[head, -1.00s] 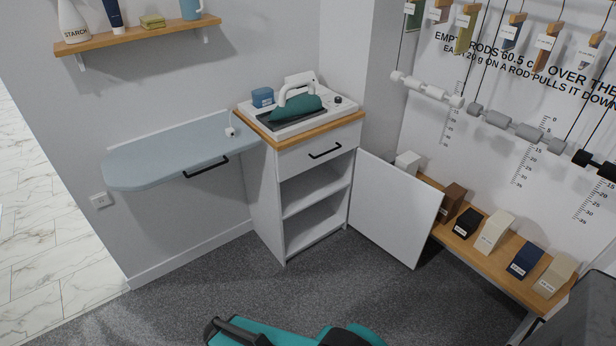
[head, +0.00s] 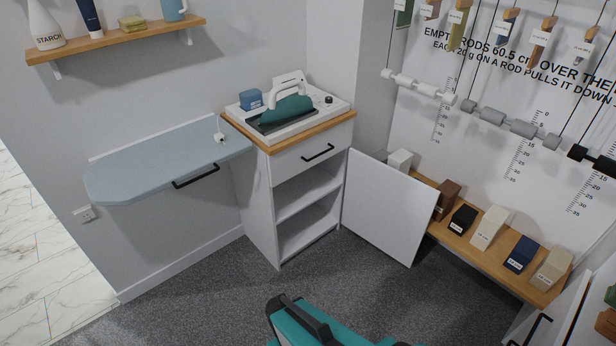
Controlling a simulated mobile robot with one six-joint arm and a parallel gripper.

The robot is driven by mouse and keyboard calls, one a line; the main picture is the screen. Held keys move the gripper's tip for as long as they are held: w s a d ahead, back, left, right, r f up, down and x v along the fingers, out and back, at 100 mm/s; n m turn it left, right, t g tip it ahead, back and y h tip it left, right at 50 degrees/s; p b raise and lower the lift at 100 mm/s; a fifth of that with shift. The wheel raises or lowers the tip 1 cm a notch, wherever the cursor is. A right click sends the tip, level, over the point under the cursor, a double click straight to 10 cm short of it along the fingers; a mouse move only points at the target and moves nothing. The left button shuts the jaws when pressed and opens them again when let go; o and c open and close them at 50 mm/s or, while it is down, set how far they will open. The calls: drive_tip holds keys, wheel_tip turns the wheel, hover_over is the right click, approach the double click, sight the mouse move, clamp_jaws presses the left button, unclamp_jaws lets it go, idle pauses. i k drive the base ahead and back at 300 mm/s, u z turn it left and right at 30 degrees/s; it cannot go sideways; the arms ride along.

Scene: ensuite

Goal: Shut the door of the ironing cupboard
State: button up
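The ironing cupboard (head: 257,211) is a white cabinet with a wooden top, a drawer (head: 311,156) with a black handle, and two open shelf spaces below. Its white door (head: 390,208) stands wide open, swung out to the right, with its plain face towards me. No handle shows on that face. A teal and black part of my own arm (head: 308,322) shows at the bottom edge, well in front of the cupboard. My gripper's fingertips cannot be made out.
A fold-down ironing board (head: 160,165) juts from the wall left of the cupboard. An iron station (head: 290,108) sits on top. A low wooden bench (head: 480,246) with several blocks stands close behind the door. Grey carpet (head: 210,300) in front is clear.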

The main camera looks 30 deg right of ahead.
sight(388, 208)
drive_tip(key=z, duration=0.7)
drive_tip(key=i, duration=0.6)
drive_tip(key=k, duration=0.6)
